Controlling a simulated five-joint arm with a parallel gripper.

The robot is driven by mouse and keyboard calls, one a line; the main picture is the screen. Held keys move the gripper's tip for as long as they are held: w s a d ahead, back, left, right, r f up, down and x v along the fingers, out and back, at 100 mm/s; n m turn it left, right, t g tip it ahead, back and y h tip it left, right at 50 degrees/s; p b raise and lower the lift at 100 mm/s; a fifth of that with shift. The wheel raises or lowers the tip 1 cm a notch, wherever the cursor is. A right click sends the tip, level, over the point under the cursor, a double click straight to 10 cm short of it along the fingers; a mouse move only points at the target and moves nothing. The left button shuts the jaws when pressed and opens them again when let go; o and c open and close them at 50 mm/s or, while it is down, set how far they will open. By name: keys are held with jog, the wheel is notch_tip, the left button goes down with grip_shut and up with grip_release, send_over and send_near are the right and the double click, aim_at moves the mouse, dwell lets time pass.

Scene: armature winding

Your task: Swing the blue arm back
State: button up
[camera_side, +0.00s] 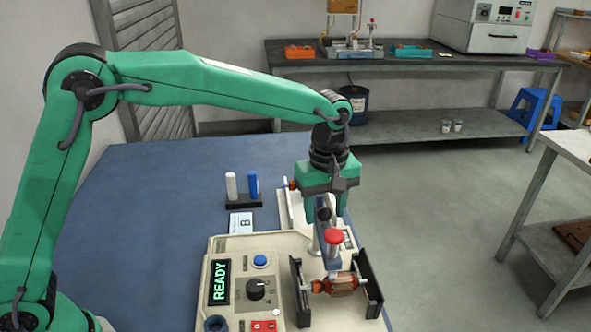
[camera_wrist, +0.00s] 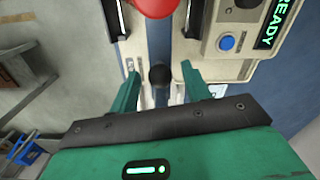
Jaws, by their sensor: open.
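The blue arm (camera_side: 332,265) is on the winding machine (camera_side: 232,245), with a red knob (camera_side: 334,237) on top near its front end. In the wrist view the blue arm (camera_wrist: 158,42) runs up the picture to the red knob (camera_wrist: 153,6), and a black ball (camera_wrist: 159,76) shows at its near end. My gripper (camera_side: 326,212) hangs over the rear part of the blue arm, behind the red knob. In the wrist view its fingers (camera_wrist: 160,84) are apart, one each side of the black ball, and hold nothing. I cannot tell how far the fingertips are above it.
An armature with copper winding (camera_side: 341,285) lies between two black side plates, below the front of the arm. The machine's display (camera_side: 220,281) reads READY. A stand with a white and a blue peg (camera_side: 243,201) is behind on the blue table. The table's left side is clear.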

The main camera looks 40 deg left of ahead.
jog(key=shift+f, duration=0.95)
grip_shut()
